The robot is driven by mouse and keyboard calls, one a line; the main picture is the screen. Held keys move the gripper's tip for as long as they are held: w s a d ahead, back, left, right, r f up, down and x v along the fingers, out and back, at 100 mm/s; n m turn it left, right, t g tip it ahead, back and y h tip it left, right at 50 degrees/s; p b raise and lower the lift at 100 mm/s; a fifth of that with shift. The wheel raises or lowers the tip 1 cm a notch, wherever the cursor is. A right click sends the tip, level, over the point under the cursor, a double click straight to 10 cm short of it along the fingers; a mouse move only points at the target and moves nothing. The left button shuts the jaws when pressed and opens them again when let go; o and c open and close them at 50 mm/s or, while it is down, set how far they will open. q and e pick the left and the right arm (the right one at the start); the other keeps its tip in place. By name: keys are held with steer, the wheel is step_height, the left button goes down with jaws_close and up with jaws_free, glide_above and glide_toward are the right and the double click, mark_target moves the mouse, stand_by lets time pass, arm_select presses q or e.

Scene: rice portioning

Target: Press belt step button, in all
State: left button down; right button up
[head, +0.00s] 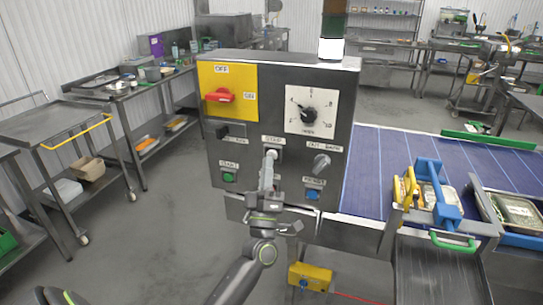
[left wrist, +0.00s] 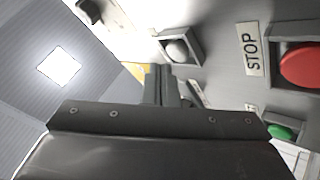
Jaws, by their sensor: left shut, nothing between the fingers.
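A grey control box (head: 240,150) stands in the middle of the head view. My left gripper (head: 268,160) is shut and empty, raised upright in front of the lower middle of its face, below the stop label (head: 272,140). A green button (head: 229,177) is left of the gripper and a blue button (head: 312,195) is to its right. No label reading belt step is legible. My right gripper is not in view.
A red rotary switch (head: 220,96) and a dial (head: 308,115) are higher on the box. A metal knob (head: 321,161) sticks out at right. A blue belt (head: 385,170) runs behind.

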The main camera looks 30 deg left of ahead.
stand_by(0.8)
arm_select(q)
steer(key=shift+w, duration=0.1)
steer(key=shift+w+a, duration=0.1)
steer(key=shift+w, duration=0.25)
